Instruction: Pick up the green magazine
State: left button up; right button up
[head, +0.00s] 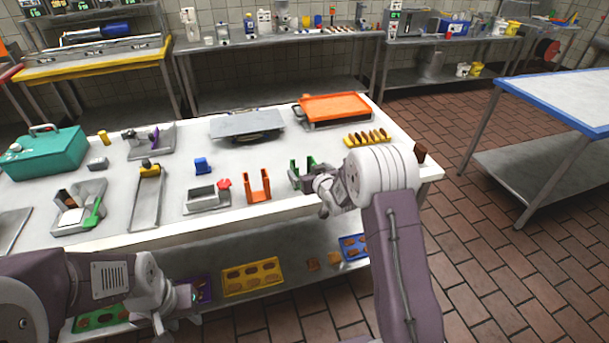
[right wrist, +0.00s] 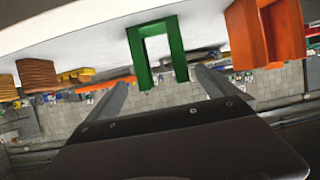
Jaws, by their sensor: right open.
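The green magazine (head: 311,162) is a U-shaped upright piece on the white table, partly hidden behind my right gripper (head: 303,178) in the head view. In the right wrist view the green magazine (right wrist: 135,58) appears upside down, between and just beyond the two fingers of my right gripper (right wrist: 162,76). These fingers are apart with nothing held between them. I cannot tell whether they touch the magazine. My left gripper (head: 188,296) is low at the front left, away from the magazine; its fingers are too unclear to read.
An orange U-shaped magazine (head: 258,188) stands just left of the green one, also in the right wrist view (right wrist: 247,35). A yellow rack (head: 367,138) with brown pieces and a dark brown block (head: 420,154) lie to the right. A blue item (head: 202,165) stands further left.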

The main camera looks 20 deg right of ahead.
jog(key=shift+w+a+f, duration=0.1)
jog(key=shift+w+a, duration=0.1)
jog(key=shift+w, duration=0.05)
jog(key=x, duration=0.4)
jog(key=shift+w+f+p, duration=0.2)
jog(key=shift+w+p, duration=0.15)
jog(key=shift+s, duration=0.1)
jog(key=shift+c, duration=1.2)
jog(key=c, duration=1.4)
